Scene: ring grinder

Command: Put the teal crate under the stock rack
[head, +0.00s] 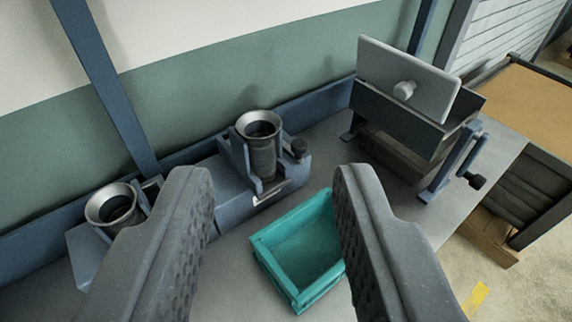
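The teal crate (277,271) is an open, empty-looking box on the grey bench top. Its right side is partly hidden behind the right finger of my gripper. My gripper (274,185) is open, with its two dark ridged fingers wide apart. The crate shows between and beyond the fingers, nearer the right one, and I cannot tell whether that finger touches it. The stock rack (408,118) is probably the blue-framed stand with a sloped trough and a pale plate at the back right of the bench.
Two blue fixtures with metal-rimmed cups, a middle one (258,124) and a left one (110,204), stand along the back of the bench (345,130). A blue post (105,85) rises behind them. A dark cabinet with a tan top (520,105) stands right, beyond the bench edge.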

